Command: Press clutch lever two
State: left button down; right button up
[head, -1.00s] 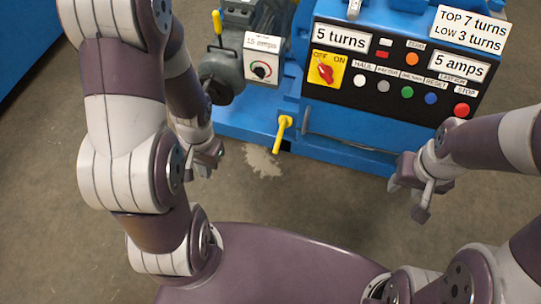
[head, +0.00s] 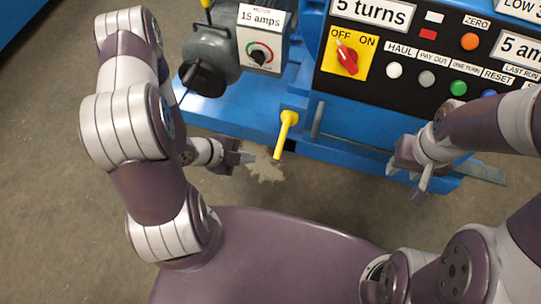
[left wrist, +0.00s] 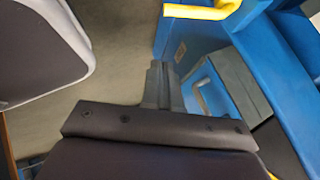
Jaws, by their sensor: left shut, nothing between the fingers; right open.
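A yellow lever (head: 286,133) sticks out from the lower front of the blue machine, its handle hanging down. A yellow lever also shows at the top of the left wrist view (left wrist: 203,11). I see no number on it, so I cannot tell whether it is clutch lever two. My left gripper (head: 244,157) is shut and empty, pointing right, left of the lever's lower end and apart from it in the picture. Its closed fingers also show in the left wrist view (left wrist: 160,85). My right gripper (head: 408,178) is open and empty, in front of the machine's right part.
The control panel (head: 385,93) has a red switch (head: 347,60) and several coloured buttons. A grey motor (head: 210,60) with a "15 amps" dial plate (head: 262,38) stands left of it. Bare floor (head: 60,200) lies at the left.

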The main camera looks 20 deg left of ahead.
pick_arm(q)
jog(key=a+f+b+x, duration=0.1)
jog(key=a+b+x, duration=0.1)
jog(key=b+x, duration=0.5)
jog(key=x, duration=0.6)
jog(key=shift+w+a, duration=0.2)
jog(key=shift+w, duration=0.2)
jog(key=shift+f, duration=0.2)
